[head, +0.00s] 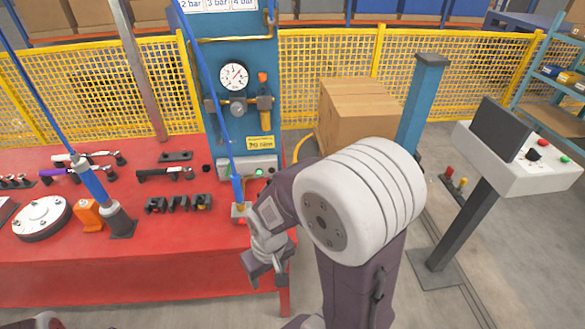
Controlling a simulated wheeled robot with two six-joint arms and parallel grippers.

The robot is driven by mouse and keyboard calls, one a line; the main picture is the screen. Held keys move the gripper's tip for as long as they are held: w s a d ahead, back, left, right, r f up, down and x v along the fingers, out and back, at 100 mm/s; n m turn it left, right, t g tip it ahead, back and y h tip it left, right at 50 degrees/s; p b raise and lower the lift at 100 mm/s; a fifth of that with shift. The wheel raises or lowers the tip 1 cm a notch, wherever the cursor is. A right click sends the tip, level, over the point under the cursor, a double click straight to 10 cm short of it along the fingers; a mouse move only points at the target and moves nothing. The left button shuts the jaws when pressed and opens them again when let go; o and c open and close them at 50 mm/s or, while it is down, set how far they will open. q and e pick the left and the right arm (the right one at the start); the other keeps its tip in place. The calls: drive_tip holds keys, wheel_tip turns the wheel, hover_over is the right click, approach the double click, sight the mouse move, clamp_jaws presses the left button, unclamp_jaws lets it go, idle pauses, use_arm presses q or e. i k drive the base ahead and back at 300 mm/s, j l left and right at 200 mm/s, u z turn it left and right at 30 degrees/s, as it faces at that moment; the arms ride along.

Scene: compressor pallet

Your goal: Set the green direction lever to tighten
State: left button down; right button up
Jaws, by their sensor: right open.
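My right gripper (265,268) hangs at the front right edge of the red bench (140,270), pointing down. It is open and appears empty. Just above and left of it, a blue hanging tool (237,188) stands over a small grey box (240,212) on the bench. A second blue tool (91,180) on a hose leans into a dark grey holder (119,221) at the left. I cannot make out a green direction lever on either tool. My left gripper is not in view.
A blue column with a gauge (234,76) rises behind the bench. A grey panel with a green button (259,172) is at its foot. Small tools, an orange block (88,214) and a round flange (42,218) lie on the bench. A console (515,160) stands right.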

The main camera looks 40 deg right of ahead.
sight(225, 174)
drive_tip(key=z, duration=0.7)
drive_tip(key=i+l+z, duration=0.1)
drive_tip(key=i, duration=0.3)
drive_tip(key=i+l+z, duration=0.1)
drive_tip(key=i, duration=0.35)
